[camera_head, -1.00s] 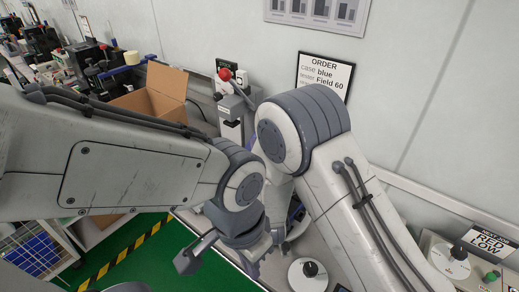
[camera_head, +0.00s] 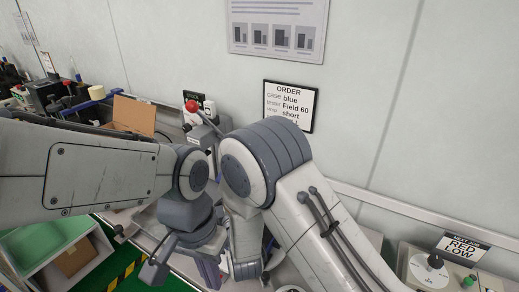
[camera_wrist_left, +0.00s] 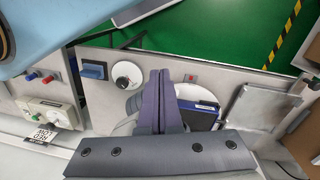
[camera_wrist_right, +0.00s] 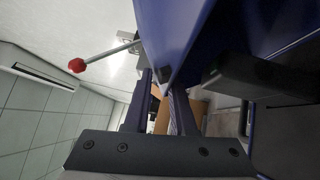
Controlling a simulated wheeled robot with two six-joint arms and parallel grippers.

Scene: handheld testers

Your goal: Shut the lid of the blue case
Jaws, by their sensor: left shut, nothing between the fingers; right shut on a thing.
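A broad dark blue panel (camera_wrist_right: 190,35), apparently the blue case's lid, fills the top of the right wrist view. My right gripper (camera_wrist_right: 162,90) is shut on its edge; the exact grip is partly hidden. In the left wrist view, a dark, blue-edged part (camera_wrist_left: 203,107) lies on a white round plate; I cannot tell whether it belongs to the case. My left gripper (camera_wrist_left: 161,78) is shut and empty above the bench, beside this plate in that view. In the head view the left gripper (camera_head: 209,273) points down, and my arms hide the case.
The bench (camera_wrist_left: 228,80) carries a white dial (camera_wrist_left: 127,75), a blue block (camera_wrist_left: 94,70) and a grey tray (camera_wrist_left: 265,108). A red-knobbed lever (camera_head: 191,106) and an open cardboard box (camera_head: 133,114) stand left. An order sign (camera_head: 290,105) hangs on the wall.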

